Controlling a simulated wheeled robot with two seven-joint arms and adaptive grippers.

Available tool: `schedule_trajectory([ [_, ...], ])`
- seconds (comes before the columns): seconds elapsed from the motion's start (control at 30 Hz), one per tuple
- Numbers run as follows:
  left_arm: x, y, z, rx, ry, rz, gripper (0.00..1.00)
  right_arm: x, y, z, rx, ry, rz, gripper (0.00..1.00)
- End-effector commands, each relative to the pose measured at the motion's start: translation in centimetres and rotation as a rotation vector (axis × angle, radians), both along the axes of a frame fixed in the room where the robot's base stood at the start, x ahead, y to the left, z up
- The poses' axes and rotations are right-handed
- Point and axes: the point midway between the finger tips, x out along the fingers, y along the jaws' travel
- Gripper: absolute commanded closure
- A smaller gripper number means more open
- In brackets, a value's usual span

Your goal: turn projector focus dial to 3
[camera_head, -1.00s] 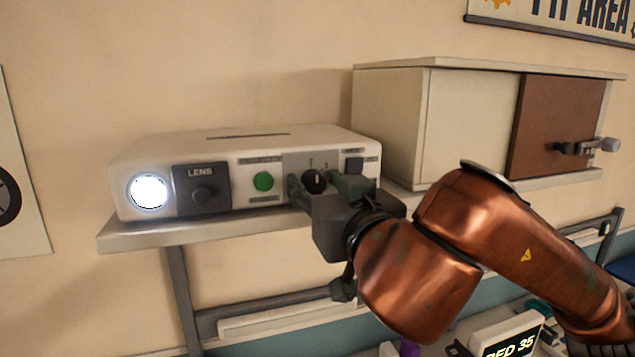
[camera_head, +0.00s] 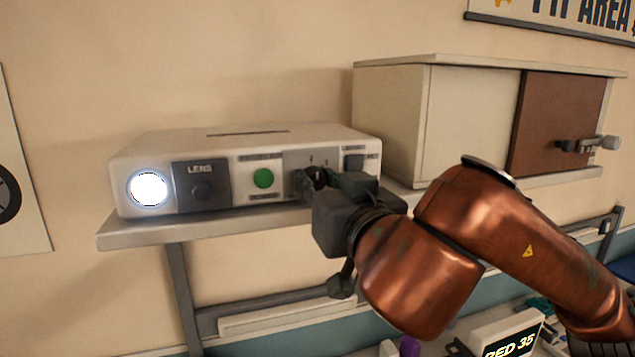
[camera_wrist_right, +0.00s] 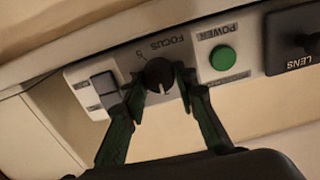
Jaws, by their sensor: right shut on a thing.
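The white projector (camera_head: 240,150) sits on a wall shelf, its lamp lit at the left end. Its black focus dial (camera_head: 317,175) is on a grey panel right of the green power button (camera_head: 263,179). In the right wrist view, upside down, the dial (camera_wrist_right: 159,74) shows a light pointer mark, with the word FOCUS beside it. My right gripper (camera_head: 316,183) is shut on the dial, one finger on each side. Its fingers (camera_wrist_right: 161,82) also show in the wrist view. The exact number at the pointer cannot be read. My left gripper is not in view.
A dark LENS panel with a knob (camera_head: 202,190) is left of the power button. A dark switch (camera_head: 355,163) is right of the dial. A cabinet with a brown door (camera_head: 540,125) stands close on the right. The shelf edge (camera_head: 165,236) runs below the projector.

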Motion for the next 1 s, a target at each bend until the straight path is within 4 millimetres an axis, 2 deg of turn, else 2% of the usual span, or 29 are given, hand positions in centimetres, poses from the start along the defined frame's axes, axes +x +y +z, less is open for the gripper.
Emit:
schedule_trajectory([
  [0.27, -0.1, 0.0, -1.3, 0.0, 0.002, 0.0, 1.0, 0.0, -0.1, -0.2, 0.167, 0.054, -0.001, 0.98],
  [0.7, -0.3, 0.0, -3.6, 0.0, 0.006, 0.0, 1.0, 0.1, -0.2, -0.3, 0.534, 0.173, 0.0, 0.98],
  [1.0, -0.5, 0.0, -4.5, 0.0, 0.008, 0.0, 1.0, 0.1, -0.2, -0.2, 0.707, 0.229, 0.0, 0.98],
])
